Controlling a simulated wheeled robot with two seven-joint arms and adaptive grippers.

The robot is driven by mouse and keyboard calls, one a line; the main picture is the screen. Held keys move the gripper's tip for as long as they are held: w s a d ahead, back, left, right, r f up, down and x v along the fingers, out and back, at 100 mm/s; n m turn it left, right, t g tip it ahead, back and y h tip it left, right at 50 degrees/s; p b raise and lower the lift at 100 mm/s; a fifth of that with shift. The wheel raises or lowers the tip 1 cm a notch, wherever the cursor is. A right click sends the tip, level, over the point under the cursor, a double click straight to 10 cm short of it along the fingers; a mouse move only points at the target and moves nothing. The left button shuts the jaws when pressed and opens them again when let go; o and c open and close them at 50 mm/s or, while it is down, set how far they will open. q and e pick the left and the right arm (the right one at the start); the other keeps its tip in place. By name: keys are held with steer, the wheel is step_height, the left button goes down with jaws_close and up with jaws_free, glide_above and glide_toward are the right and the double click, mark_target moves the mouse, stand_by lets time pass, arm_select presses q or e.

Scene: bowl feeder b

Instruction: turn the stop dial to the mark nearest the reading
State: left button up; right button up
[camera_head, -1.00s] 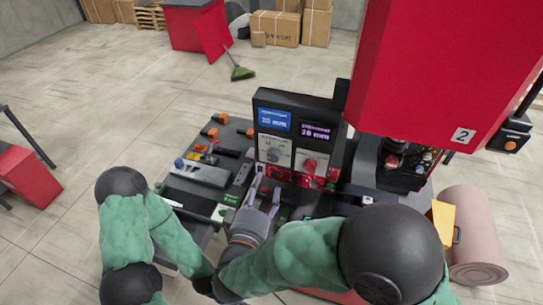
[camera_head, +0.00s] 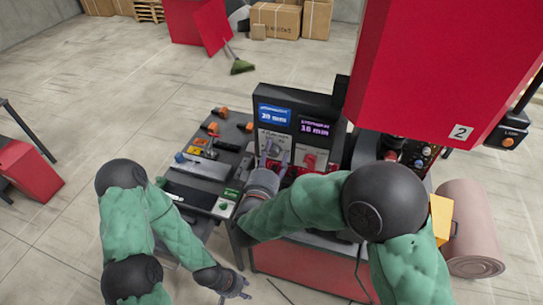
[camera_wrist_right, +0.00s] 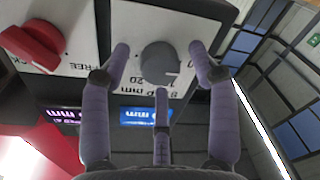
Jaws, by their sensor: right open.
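The stop dial (camera_wrist_right: 160,60) is a round grey knob with a pale pointer mark, on a white numbered plate (camera_wrist_right: 125,22) in the right wrist view. My right gripper (camera_head: 273,157) is open at the console's left plate. Two fingers flank the dial and a third points at it from below. Gaps show at the sides; whether any fingertip touches the dial is unclear. A blue display (camera_head: 275,116) and a purple display (camera_head: 315,127) are lit above; their small digits are hard to read, both in mm. My left gripper (camera_head: 236,284) hangs low in front; its fingers are too small to judge.
A red knob (camera_head: 309,159) sits on the console's right plate, close to the dial; it also shows in the right wrist view (camera_wrist_right: 34,44). A side table (camera_head: 200,170) with tools stands left. A red machine housing (camera_head: 440,70) overhangs at right.

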steer(key=c, duration=1.2)
steer(key=shift+o, duration=0.2)
steer(key=m+b, duration=0.2)
steer(key=shift+f+b, duration=0.15)
steer(key=shift+b, duration=0.15)
steer(key=m+b, duration=0.4)
steer(key=b, duration=0.1)
steer(key=m+b, duration=0.5)
steer(key=shift+f+m+t+h, duration=0.1)
steer(key=shift+m+t+h, duration=0.2)
steer(key=shift+h, duration=0.1)
steer(key=m+h+b, duration=0.1)
steer(key=m+b, duration=0.8)
steer(key=shift+a+m+b, duration=0.1)
steer(key=shift+m+b, duration=0.2)
steer(key=shift+b, duration=0.1)
steer(key=shift+m+b, duration=1.75)
steer(key=shift+m, duration=0.25)
steer(key=shift+r, duration=0.2)
